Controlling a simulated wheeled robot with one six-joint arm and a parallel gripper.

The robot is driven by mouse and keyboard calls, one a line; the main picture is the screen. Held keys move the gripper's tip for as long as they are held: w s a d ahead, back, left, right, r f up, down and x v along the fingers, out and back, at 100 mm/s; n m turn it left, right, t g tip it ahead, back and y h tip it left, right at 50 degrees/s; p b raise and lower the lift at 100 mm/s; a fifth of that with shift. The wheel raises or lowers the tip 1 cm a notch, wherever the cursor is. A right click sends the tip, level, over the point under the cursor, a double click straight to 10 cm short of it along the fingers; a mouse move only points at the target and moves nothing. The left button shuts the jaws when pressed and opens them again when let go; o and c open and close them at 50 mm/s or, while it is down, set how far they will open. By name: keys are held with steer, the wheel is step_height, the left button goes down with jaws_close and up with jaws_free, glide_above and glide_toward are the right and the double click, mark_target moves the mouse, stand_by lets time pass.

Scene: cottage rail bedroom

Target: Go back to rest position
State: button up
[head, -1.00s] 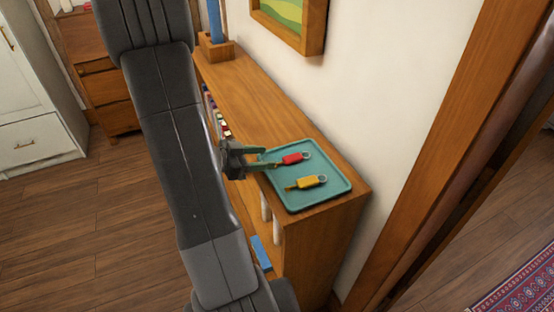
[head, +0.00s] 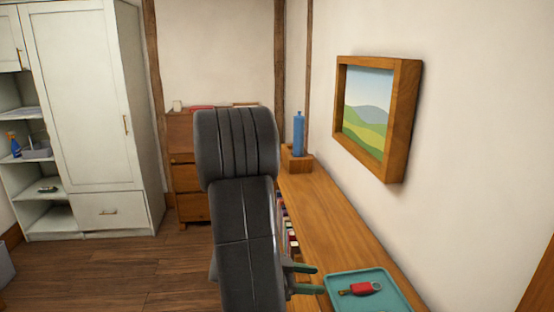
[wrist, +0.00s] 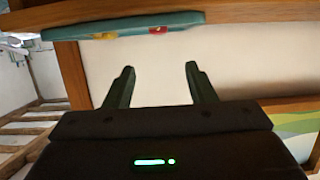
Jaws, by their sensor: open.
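My gripper (head: 313,279) is open and empty, just left of the teal tray (head: 342,277) in the head view. In the wrist view its two fingers (wrist: 160,68) stand apart with nothing between them. The tray (wrist: 70,32) shows there at the top, apart from the fingertips. A red key tag (head: 360,289) lies on the tray. The red tag (wrist: 158,30) and a yellow tag (wrist: 104,36) show small at the tray's edge in the wrist view. The tray's near part is cut off in the head view.
The tray sits on a long wooden shelf (head: 335,215) along the wall. A blue bottle (head: 298,135) stands at its far end, and a framed picture (head: 368,115) hangs above. A white wardrobe (head: 85,95) and a wooden drawer unit (head: 190,178) stand behind.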

mark_target(357, 286)
steer(key=x, duration=0.4)
steer(key=p+x, duration=0.1)
steer(key=x, duration=0.8)
steer(key=shift+s+f+p, duration=0.1)
steer(key=shift+f+p, duration=0.2)
steer(key=shift+f, duration=0.1)
steer(key=shift+a, duration=0.1)
steer(key=shift+r, duration=0.15)
